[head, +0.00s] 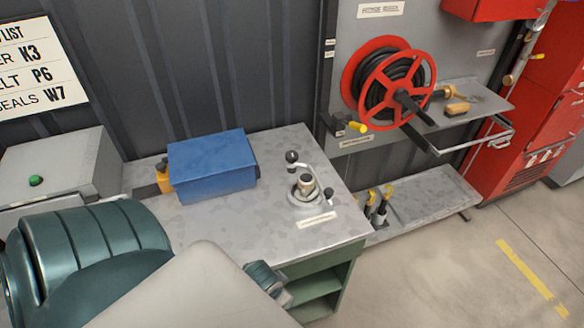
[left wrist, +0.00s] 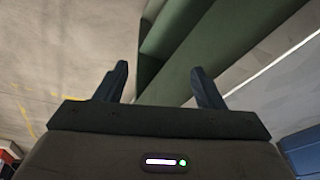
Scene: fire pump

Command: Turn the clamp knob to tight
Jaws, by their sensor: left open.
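A small clamp fixture (head: 306,188) stands on the grey workbench top (head: 330,232), right of a blue box. It has a round grey base, a pale and dark centre post, a black ball knob (head: 291,156) on an upright and a small dark knob (head: 328,195) at its right. I cannot tell which knob tightens the clamp, or its setting. My left gripper (left wrist: 160,69) is open and empty in the left wrist view, with floor and the green bench side (left wrist: 215,40) beyond its fingers. My arm hides its fingers in the head view. My right gripper is not in view.
A blue box (head: 212,166) stands on the bench, with an orange item (head: 163,176) beside it. A grey box with a green button (head: 36,181) is at left. A red hose reel (head: 397,90) hangs behind. Open floor (head: 450,280) lies right of the bench.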

